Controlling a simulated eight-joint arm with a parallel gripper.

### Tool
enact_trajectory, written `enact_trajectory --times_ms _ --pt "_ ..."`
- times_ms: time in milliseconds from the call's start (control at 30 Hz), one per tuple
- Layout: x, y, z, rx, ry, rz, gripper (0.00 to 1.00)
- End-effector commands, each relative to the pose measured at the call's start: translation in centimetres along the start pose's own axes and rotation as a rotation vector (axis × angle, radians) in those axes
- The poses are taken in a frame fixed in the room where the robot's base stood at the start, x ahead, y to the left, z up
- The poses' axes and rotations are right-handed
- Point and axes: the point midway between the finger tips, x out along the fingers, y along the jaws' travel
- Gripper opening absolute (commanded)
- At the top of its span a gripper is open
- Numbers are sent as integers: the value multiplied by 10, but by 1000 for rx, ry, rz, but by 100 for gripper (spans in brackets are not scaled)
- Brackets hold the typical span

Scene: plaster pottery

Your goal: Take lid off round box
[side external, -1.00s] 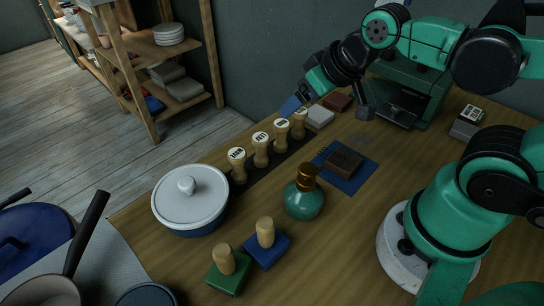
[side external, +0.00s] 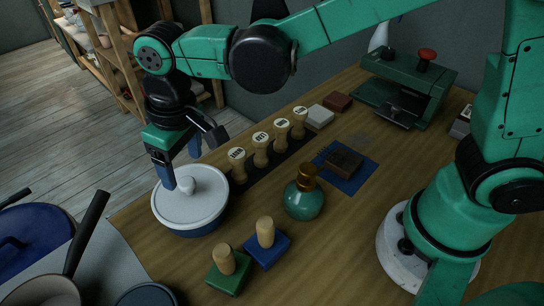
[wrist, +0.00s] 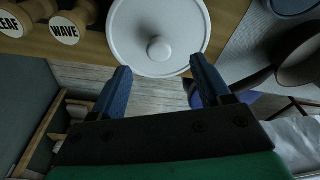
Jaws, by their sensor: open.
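The round box (side external: 198,229) is a blue pot standing on the wooden table at the left in the side external view. Its pale grey-white lid (side external: 205,212) is on it, with a round knob (side external: 186,185) in the middle. The lid (wrist: 175,22) and knob (wrist: 160,48) also show at the top of the wrist view. My gripper (side external: 181,172) is above the far part of the lid, pointing down and close to the knob. Its blue fingers (wrist: 160,72) are spread wide and empty. The knob appears beyond the fingertips, between their lines, in the wrist view.
Several wooden stamps (side external: 260,153) stand in a row just right of the box. A green bottle (side external: 304,199) and two block stamps, green (side external: 228,280) and blue (side external: 266,251), stand nearer. A pan (side external: 48,292) lies at the lower left. Bare table lies at the centre right.

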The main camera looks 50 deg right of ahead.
Motion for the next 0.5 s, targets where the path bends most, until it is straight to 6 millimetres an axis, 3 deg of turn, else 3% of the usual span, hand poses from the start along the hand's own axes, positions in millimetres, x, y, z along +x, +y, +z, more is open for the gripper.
enact_trajectory --times_ms 233,500 --pt "33 1 0 1 2 0 70" --pt "43 1 0 1 2 -1 70"
